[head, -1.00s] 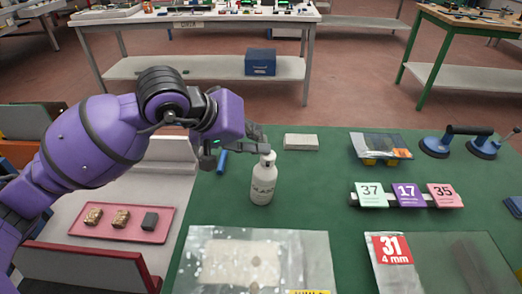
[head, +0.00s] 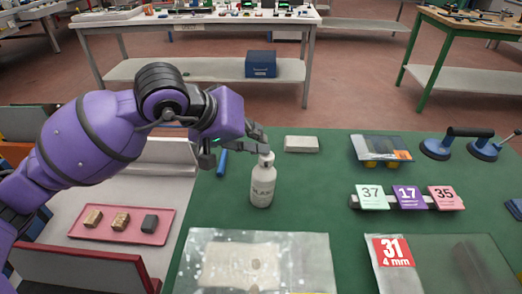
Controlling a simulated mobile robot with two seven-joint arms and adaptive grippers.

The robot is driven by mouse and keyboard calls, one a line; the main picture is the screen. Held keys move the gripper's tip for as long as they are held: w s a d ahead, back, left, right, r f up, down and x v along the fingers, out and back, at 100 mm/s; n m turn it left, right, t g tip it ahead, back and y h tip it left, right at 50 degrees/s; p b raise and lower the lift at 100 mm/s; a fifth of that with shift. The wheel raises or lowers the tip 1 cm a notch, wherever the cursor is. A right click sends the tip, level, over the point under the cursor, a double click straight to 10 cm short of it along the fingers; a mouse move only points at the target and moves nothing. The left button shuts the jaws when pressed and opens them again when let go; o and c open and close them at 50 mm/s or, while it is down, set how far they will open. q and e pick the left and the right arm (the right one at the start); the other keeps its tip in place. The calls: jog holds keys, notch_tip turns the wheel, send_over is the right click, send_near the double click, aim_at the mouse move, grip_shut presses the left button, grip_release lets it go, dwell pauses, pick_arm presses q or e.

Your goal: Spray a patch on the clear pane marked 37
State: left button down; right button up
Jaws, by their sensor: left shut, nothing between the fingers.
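A white spray bottle (head: 262,184) with dark lettering stands upright on the green bench. My left gripper (head: 262,144) is shut and empty, with its fingertips right at the bottle's top; whether they touch it I cannot tell. A clear pane (head: 311,255) with droplets and a pale, cloudy patch lies at the near edge, cut off by the frame; no number shows on it. A second pane (head: 460,270), with a red 31, 4 mm label (head: 393,250), lies to its right. The number 37 shows on a pale green card (head: 371,197) in a holder. My right gripper is not in view.
Cards 17 (head: 407,197) and 35 (head: 444,197) stand beside it. Behind are a pale block (head: 301,144), a clear packet (head: 379,147) and suction cups (head: 436,149). A blue cylinder (head: 222,162) lies left of the bottle; a pink tray (head: 95,228) holds small blocks.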

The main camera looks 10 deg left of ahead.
pick_arm(q)
notch_tip(320, 180, up, 6)
jog(key=shift+f+p, duration=0.1)
jog(key=shift+p, duration=0.95)
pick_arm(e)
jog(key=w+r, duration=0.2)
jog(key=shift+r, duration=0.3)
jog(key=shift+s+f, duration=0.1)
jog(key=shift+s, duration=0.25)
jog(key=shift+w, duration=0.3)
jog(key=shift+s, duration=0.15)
